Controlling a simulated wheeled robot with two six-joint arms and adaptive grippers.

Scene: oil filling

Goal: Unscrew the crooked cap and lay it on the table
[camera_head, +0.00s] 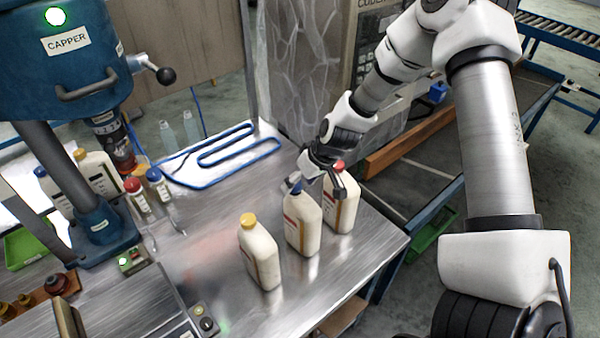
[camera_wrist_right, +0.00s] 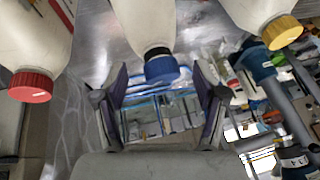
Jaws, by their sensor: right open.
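Three cream bottles stand upright in a row on the steel table: one with a yellow cap (camera_head: 248,219), one with a blue cap (camera_head: 294,187) and one with a red cap (camera_head: 339,166). My right gripper (camera_head: 316,183) is open at the top of the blue-capped bottle (camera_head: 302,226), partly covering its cap. In the right wrist view the blue cap (camera_wrist_right: 161,69) lies between the two open fingers, with gaps on both sides. The red cap (camera_wrist_right: 31,86) and yellow cap (camera_wrist_right: 281,32) are outside the fingers. I cannot tell surely which cap is crooked. My left gripper is out of view.
The blue capper machine (camera_head: 60,70) stands at the left, with more bottles and small red- and blue-capped vials (camera_head: 137,194) by it. A blue-edged tray (camera_head: 220,155) lies at the back. Bare table (camera_head: 195,235) lies left of the bottles. The table edge is close on their right.

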